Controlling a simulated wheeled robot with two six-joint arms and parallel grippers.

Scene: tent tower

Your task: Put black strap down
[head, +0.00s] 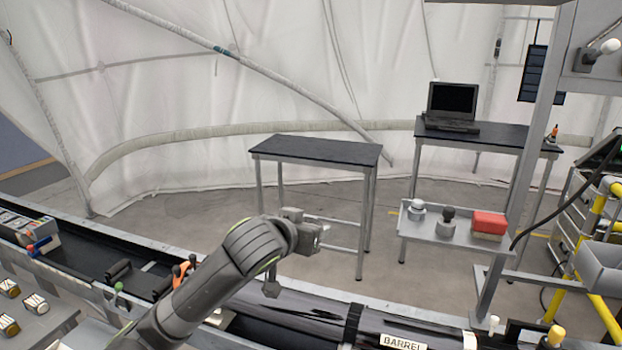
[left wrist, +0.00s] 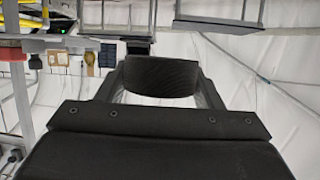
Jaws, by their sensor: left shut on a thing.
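My left gripper (head: 318,232) is raised above the long black barrel, in front of the empty black-topped table. In the left wrist view, its fingers (left wrist: 160,88) are shut on the black strap (left wrist: 158,78), a dark curved band held between the fingertips. The strap is not clearly visible in the head view, where the gripper and wrist seem to hide it. My right gripper is not in view.
The empty table (head: 318,150) stands behind the gripper. A second table (head: 485,135) with a laptop (head: 453,105) is right. A low shelf (head: 455,238) holds knobbed weights and a red box (head: 489,224). The dark barrel (head: 290,312), with a "BARREL" label, lies in front.

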